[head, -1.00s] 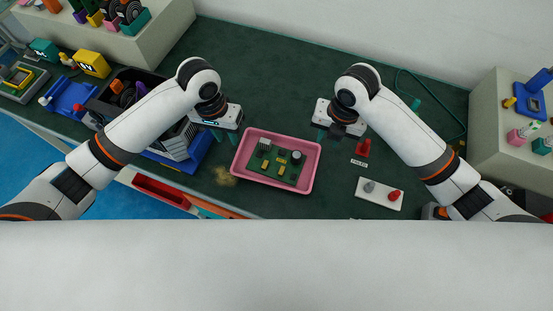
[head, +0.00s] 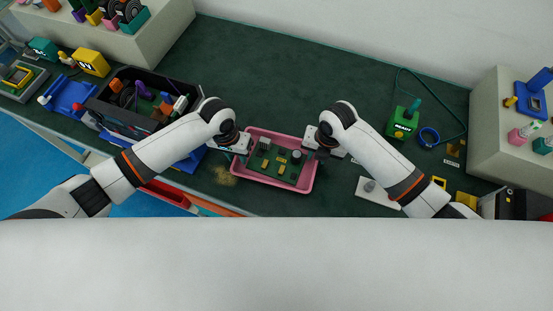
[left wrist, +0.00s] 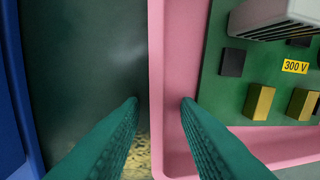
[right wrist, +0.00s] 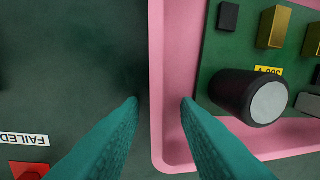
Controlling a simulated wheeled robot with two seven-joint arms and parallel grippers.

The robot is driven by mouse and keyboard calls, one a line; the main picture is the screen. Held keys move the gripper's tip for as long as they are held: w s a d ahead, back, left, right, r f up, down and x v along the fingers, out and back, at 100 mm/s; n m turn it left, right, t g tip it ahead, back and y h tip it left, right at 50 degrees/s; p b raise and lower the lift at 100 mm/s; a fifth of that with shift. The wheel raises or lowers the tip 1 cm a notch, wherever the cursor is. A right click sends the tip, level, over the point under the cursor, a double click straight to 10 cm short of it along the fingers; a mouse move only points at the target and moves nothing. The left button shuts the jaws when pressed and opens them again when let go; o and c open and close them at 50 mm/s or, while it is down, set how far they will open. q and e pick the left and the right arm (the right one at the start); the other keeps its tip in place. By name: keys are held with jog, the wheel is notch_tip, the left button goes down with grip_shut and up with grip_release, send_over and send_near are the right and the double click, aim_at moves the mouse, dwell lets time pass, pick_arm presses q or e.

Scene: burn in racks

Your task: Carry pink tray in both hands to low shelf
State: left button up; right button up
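The pink tray (head: 270,184) lies on the dark green bench top with a green circuit board (head: 262,171) in it. My left gripper (head: 240,156) is at the tray's left wall; in the left wrist view its teal fingers (left wrist: 160,101) are open, one either side of the pink wall (left wrist: 157,50), with gaps. My right gripper (head: 314,153) is at the tray's right wall; in the right wrist view its fingers (right wrist: 160,101) are also open, straddling the wall (right wrist: 157,50) with gaps. I cannot tell which surface is the low shelf.
A black bin of parts (head: 125,125) stands left of the tray. A green box (head: 402,125) and blue ring (head: 429,136) lie further right. The bench behind the tray is clear.

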pick_arm(q)
jog(key=shift+c, duration=0.6)
pick_arm(e)
jog(key=shift+c, duration=0.6)
pick_arm(q)
grip_shut()
pick_arm(e)
grip_shut()
pick_arm(q)
jog(key=shift+r, duration=0.2)
pick_arm(e)
jog(key=shift+r, duration=0.15)
